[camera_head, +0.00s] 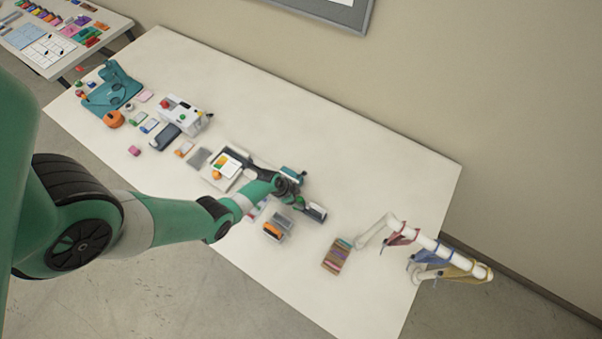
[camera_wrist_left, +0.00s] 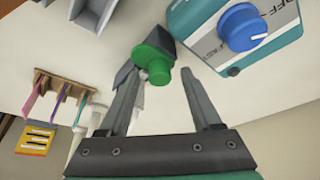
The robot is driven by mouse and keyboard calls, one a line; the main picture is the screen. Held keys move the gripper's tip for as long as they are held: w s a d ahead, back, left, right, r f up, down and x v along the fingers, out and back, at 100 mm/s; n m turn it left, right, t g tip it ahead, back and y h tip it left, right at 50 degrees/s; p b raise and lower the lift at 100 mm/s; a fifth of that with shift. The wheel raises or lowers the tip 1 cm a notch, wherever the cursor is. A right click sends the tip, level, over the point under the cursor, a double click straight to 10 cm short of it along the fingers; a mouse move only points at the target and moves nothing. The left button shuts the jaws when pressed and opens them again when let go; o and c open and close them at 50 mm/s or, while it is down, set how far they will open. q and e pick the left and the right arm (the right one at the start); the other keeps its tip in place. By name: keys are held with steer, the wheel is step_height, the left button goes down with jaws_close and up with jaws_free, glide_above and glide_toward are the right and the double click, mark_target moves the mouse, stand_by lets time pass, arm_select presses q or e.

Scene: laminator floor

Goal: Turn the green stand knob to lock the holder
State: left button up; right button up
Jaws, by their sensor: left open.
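The green stand knob (camera_wrist_left: 158,68) shows in the left wrist view, on a dark grey stand part (camera_wrist_left: 122,78). It appears nearer my left finger in that picture. My left gripper (camera_wrist_left: 163,82) is open, its two fingers pointing toward the knob with a clear gap between them. I cannot tell whether a finger touches the knob. In the head view my left gripper (camera_head: 297,196) is over the middle of the table among small devices, and I cannot make out the knob there. My right gripper is not in view.
A teal and white box with a blue dial (camera_wrist_left: 240,27) is close to the right finger. A brown rack (camera_wrist_left: 62,88) with coloured strips lies to the left. The table's back right is clear.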

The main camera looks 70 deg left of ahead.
arm_select(q)
jaws_close()
